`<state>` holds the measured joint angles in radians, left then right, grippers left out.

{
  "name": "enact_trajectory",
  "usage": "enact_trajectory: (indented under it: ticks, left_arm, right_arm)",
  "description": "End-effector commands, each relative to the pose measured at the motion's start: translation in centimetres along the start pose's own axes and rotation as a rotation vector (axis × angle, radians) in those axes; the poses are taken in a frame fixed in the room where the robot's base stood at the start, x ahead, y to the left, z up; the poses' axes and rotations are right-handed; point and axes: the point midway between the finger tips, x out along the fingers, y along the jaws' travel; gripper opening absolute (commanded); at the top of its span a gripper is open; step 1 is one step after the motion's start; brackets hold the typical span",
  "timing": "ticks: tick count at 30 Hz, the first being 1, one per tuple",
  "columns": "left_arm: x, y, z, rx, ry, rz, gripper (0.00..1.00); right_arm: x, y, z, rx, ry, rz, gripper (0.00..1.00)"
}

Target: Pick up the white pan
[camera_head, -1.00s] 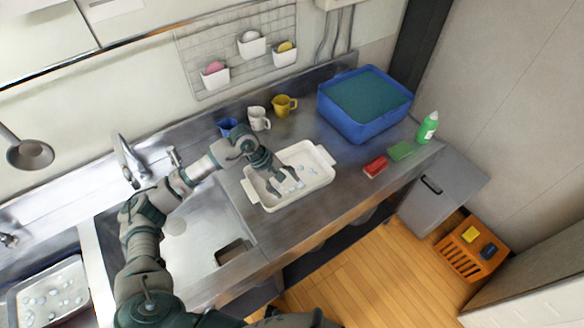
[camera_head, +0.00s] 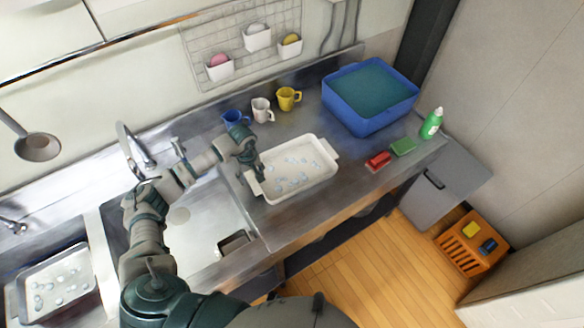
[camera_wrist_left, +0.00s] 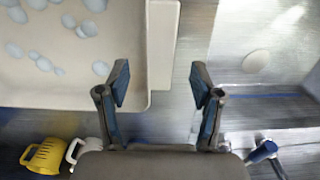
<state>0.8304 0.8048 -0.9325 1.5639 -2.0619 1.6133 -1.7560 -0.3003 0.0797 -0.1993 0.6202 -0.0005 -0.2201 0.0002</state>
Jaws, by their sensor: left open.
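The white pan (camera_head: 318,181) is a shallow rectangular tray with end handles, holding several pale bluish round pieces, on the steel counter right of the sink. My left gripper (camera_head: 257,176) is at the pan's left end, by its handle. In the left wrist view the pan (camera_wrist_left: 160,50) fills the upper left. There my left gripper (camera_wrist_left: 158,85) is open, with fingers apart and the pan's edge and corner showing between and beyond them. I cannot tell whether a finger touches the pan. My right gripper is not in view.
Blue, white and yellow mugs (camera_head: 288,98) stand behind the pan. A blue tub (camera_head: 372,127), a green bottle (camera_head: 431,124), a red block (camera_head: 378,160) and a green sponge (camera_head: 403,147) are to the right. A second tray (camera_head: 88,288) with pieces is at lower left.

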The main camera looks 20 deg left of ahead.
Motion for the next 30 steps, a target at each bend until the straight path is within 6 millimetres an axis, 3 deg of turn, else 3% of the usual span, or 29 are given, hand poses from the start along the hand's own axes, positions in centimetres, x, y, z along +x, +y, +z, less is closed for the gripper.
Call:
enact_trajectory:
  ticks: [10,19,20,27,30]
  left_arm:
    - [4.5,0.2,0.6,-0.001,-0.003,0.000,0.66]
    - [5.3,0.1,0.5,-0.001,0.000,0.001,0.66]
    - [5.3,0.1,0.5,-0.001,0.000,0.001,0.61]
    - [5.3,0.1,0.5,-0.001,0.000,0.000,0.01]
    - [5.2,0.1,0.4,-0.001,0.000,0.002,0.00]
  right_arm:
    - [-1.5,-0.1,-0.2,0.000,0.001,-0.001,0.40]
    - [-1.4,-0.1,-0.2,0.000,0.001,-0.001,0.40]
    - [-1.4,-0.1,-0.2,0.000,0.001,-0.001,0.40]
    - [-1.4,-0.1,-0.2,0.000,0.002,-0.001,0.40]
    - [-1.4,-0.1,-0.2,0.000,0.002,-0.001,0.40]
